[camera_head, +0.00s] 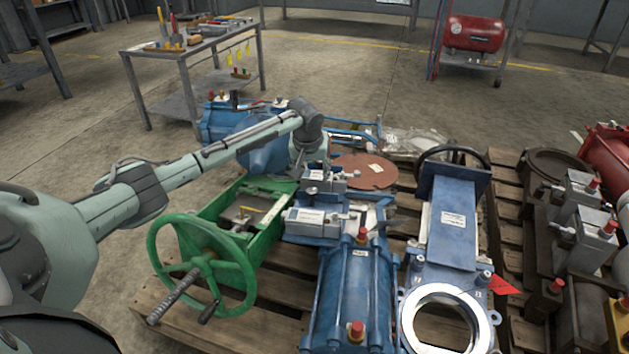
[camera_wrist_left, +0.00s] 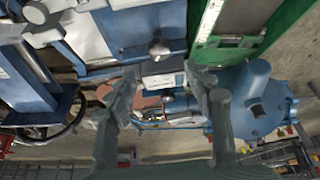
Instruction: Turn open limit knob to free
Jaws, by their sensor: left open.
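My left gripper (camera_head: 313,176) points down over the grey box fittings (camera_head: 304,221) of a blue valve actuator on the pallet. I cannot tell whether this is the open limit knob, and no marking for free is readable. The gripper partly hides the fittings in the head view. My right gripper is in neither view.
A green gearbox with a handwheel (camera_head: 205,262) stands left of the blue cylinder (camera_head: 357,285). A blue gate valve (camera_head: 453,215) stands to the right. More valves crowd the wooden pallet (camera_head: 265,325). A tool cart (camera_head: 190,45) stands behind.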

